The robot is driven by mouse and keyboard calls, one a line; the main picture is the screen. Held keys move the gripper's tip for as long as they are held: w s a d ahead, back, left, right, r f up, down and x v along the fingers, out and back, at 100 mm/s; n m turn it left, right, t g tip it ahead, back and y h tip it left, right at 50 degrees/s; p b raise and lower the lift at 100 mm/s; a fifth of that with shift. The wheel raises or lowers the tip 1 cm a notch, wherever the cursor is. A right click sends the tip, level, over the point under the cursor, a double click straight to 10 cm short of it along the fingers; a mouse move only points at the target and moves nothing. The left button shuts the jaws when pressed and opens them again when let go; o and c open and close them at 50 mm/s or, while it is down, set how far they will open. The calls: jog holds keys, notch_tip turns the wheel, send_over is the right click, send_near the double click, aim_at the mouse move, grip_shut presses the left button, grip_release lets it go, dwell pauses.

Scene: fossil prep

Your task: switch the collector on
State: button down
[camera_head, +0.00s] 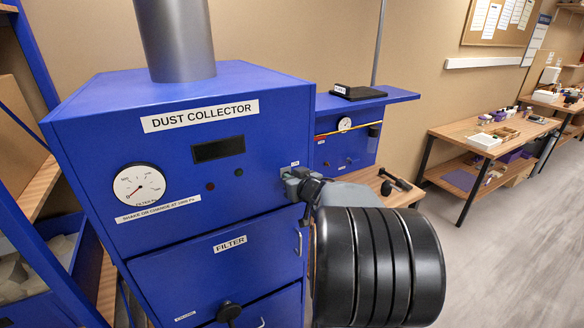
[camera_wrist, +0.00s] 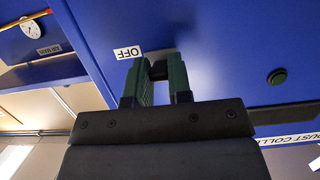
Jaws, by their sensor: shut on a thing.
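The blue dust collector (camera_head: 110,100) stands at the left, with a dark display (camera_head: 218,149), a round gauge (camera_head: 139,186) and two small round buttons or lamps on its front. My gripper (camera_head: 289,182) is at the right edge of that front. In the wrist view my gripper (camera_wrist: 160,88) has its two green fingers shut on a dark switch handle (camera_wrist: 158,70) on the blue panel. An OFF label (camera_wrist: 128,54) is beside the fingers. The handle is mostly hidden by the fingers, and its exact setting cannot be told. A green button (camera_wrist: 277,76) shows to the right.
A filter door (camera_head: 225,255) with a handle lies below the controls. A blue panel with a small gauge (camera_head: 345,124) and a shelf (camera_head: 370,100) stand behind, to the right. A wooden bench (camera_head: 480,135) is farther right. The floor (camera_head: 510,230) there is clear.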

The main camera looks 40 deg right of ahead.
jog(key=shift+r+g+p, duration=0.35)
jog(key=shift+r+g, duration=0.15)
jog(key=shift+g, duration=0.5)
jog(key=shift+w+r+g+y, duration=0.15)
jog(key=shift+r+g+y, duration=0.2)
jog(key=shift+g, duration=0.85)
jog(key=shift+w+r+g+y, duration=0.15)
jog(key=shift+r+g, duration=0.3)
jog(key=shift+g, duration=0.75)
jog(key=shift+r, duration=0.1)
jog(key=c, duration=1)
grip_release()
jog(key=shift+c, duration=0.2)
jog(key=v, duration=1.3)
jog(key=shift+r+b, duration=0.4)
jog(key=shift+r, duration=0.05)
